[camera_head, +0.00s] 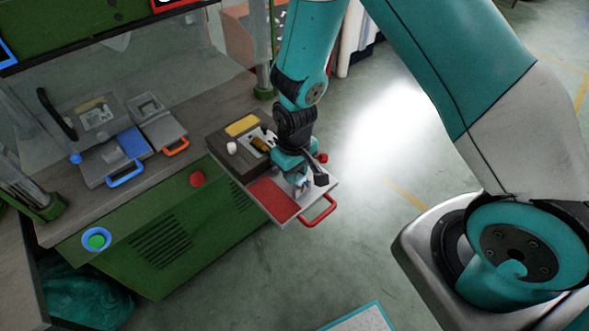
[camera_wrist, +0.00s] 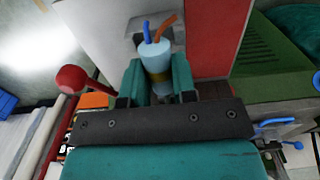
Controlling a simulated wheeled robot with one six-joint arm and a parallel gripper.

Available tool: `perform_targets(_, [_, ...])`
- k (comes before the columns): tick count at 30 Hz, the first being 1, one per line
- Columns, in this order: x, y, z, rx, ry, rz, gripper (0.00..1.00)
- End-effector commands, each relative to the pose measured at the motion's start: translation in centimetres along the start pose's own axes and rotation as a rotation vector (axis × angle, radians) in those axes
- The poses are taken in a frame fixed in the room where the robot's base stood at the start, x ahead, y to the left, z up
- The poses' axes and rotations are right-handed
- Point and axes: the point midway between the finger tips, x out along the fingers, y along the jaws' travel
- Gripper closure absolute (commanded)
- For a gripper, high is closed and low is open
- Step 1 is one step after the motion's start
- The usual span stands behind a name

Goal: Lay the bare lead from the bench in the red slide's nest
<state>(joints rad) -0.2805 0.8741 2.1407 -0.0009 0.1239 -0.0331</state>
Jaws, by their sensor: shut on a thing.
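The bare lead (camera_wrist: 155,60) is a pale blue cylinder with a blue and an orange wire end. In the wrist view it sits between the two teal fingers of my gripper (camera_wrist: 157,85), which is shut on it. The red slide (camera_head: 272,197) is pulled out at the bench front, with a red pad and a red handle. My gripper (camera_head: 299,180) is over its pale right part. In the wrist view a grey recess (camera_wrist: 135,28), apparently the nest, shows behind the wire ends. I cannot tell whether the lead touches it.
A red ball knob (camera_wrist: 71,79) stands close beside my gripper. A blue-handled slide (camera_head: 115,158) and an orange-handled slide (camera_head: 162,132) lie to the left on the bench. A dark fixture block (camera_head: 222,143) stands behind the red slide.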

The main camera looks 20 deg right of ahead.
Motion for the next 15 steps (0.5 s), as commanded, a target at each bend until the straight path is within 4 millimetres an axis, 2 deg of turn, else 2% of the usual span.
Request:
perform_targets(10, [-0.05, 0.0, 0.0, 0.0, 0.0, 0.0, 0.98])
perform_targets(11, [-0.05, 0.0, 0.0, 0.0, 0.0, 0.0, 0.72])
perform_targets(14, [-0.05, 0.0, 0.0, 0.0, 0.0, 0.0, 0.49])
perform_targets(15, [-0.05, 0.0, 0.0, 0.0, 0.0, 0.0, 0.44])
